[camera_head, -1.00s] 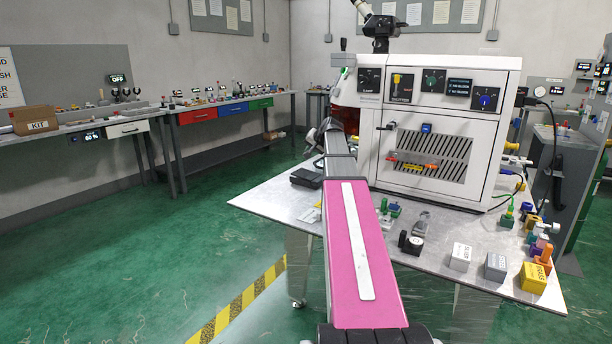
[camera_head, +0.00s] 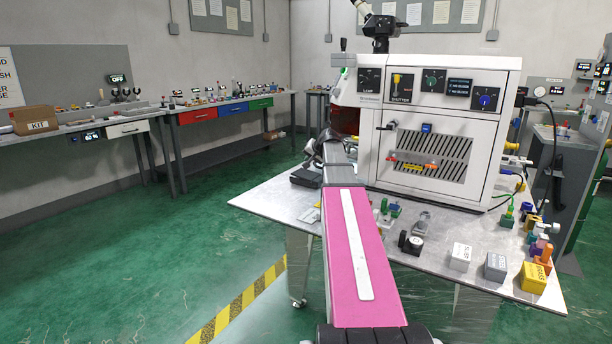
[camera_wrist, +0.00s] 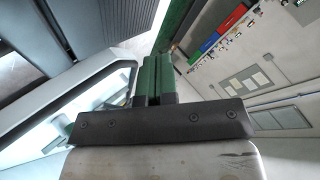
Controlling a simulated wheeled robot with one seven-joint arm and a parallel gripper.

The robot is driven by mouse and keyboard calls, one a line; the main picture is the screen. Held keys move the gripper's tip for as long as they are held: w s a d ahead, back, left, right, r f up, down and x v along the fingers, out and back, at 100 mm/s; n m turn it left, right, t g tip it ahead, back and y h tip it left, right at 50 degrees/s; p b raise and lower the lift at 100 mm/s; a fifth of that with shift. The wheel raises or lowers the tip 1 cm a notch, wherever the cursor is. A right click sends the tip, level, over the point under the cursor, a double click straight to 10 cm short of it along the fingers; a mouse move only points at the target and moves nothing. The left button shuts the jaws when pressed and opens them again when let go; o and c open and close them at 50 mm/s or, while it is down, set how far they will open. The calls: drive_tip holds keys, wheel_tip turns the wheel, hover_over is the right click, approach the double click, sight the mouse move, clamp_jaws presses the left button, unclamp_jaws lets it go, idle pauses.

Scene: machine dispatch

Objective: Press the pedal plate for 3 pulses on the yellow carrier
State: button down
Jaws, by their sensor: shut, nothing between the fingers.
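My gripper shows in the wrist view (camera_wrist: 154,72) with its two green fingers side by side and closed, nothing between them. In the head view my pink arm reaches over the bench to the left side of the white machine (camera_head: 440,125), and the fingertips are hidden there. A flat black block (camera_head: 306,178) lies on the bench left of my arm; I cannot tell whether it is the pedal plate. A small yellow piece (camera_head: 432,168) sits in a row with red and orange ones on the machine's front; I cannot tell whether it is the yellow carrier.
The metal bench (camera_head: 270,196) carries small fittings and grey and yellow labelled blocks (camera_head: 533,277) at the right. A microscope head (camera_head: 380,24) stands on the machine. A side bench with coloured drawers (camera_head: 235,108) is at the back left. Green floor is clear at left.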

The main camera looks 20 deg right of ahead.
sight(304, 172)
drive_tip(key=shift+w+a+f, duration=0.1)
drive_tip(key=shift+f, duration=1.5)
drive_tip(key=shift+f, duration=0.1)
idle(0.8)
drive_tip(key=shift+f, duration=0.35)
drive_tip(key=shift+w+a+f, duration=0.1)
drive_tip(key=shift+f, duration=0.5)
idle(1.1)
drive_tip(key=shift+r, duration=1.05)
drive_tip(key=shift+r, duration=0.15)
drive_tip(key=shift+s+d+r, duration=0.15)
drive_tip(key=shift+r, duration=1.05)
drive_tip(key=shift+s+d+r, duration=0.1)
drive_tip(key=shift+s+r, duration=0.05)
drive_tip(key=shift+r, duration=1)
